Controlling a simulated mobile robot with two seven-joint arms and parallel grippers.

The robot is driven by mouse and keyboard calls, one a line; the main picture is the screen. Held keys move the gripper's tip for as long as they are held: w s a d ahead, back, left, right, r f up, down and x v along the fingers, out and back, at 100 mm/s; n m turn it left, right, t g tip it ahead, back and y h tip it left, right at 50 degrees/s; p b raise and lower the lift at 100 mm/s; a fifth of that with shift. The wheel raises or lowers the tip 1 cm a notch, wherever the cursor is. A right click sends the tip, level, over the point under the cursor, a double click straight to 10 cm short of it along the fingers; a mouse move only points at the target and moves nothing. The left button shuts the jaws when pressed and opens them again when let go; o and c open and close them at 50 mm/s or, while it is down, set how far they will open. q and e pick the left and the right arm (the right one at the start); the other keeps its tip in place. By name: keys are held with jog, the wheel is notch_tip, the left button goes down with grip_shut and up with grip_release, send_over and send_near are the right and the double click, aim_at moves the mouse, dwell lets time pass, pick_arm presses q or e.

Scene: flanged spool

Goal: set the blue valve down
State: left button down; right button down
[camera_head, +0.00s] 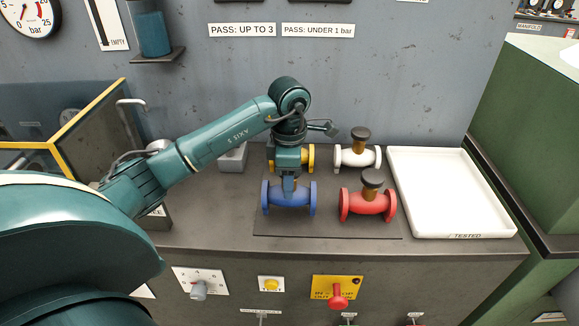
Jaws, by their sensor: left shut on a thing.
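The blue valve (288,197) is a flanged spool at the front left of the dark mat (330,229). My left gripper (289,184) comes down on it from above and is shut on its top part; the fingers hide the stem and knob. The valve looks level and sits on or just above the mat; I cannot tell which. A red valve (368,204) stands to its right. A white valve (358,156) and a yellow valve (309,158), partly hidden by my gripper, are behind. My right gripper is not in view.
A white tray (489,228) marked TESTED lies empty on the right of the bench. A green cabinet (528,130) stands at the far right. A yellow-framed clear guard (88,101) stands at the left. Knobs and buttons, including a red one (338,297), are on the bench front.

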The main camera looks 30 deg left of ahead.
pick_arm(q)
jog(key=shift+f, duration=0.65)
jog(key=shift+f, duration=0.2)
jog(key=c, duration=0.7)
grip_release()
